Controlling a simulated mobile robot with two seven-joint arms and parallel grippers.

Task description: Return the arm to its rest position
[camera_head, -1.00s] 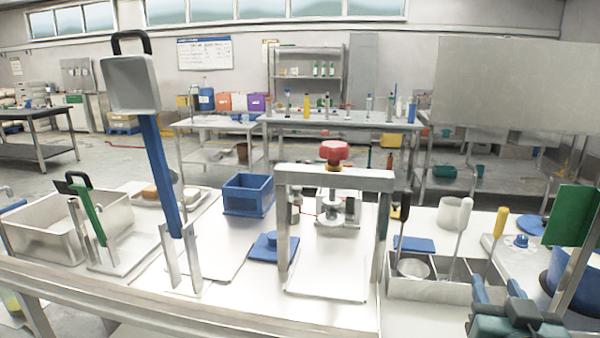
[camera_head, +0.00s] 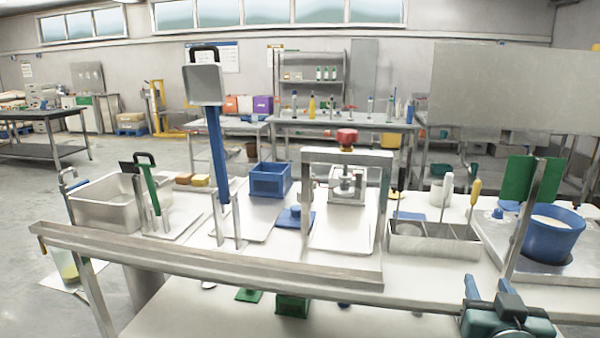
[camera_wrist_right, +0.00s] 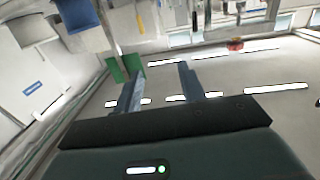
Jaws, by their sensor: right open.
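My right gripper (camera_head: 494,284) is at the bottom right of the head view, in front of the bench's near edge. Its two blue fingers are apart with nothing between them. The right wrist view also shows the open, empty fingers (camera_wrist_right: 160,84), tilted against the room. My left arm and gripper are not in view.
The white bench holds a steel press frame with a red knob (camera_head: 347,136), a divided steel bin (camera_head: 420,246), a blue bucket (camera_head: 552,238) and a steel basin (camera_head: 100,212). A metal rail (camera_head: 200,262) runs along the bench front. Green items lie on the lower shelf.

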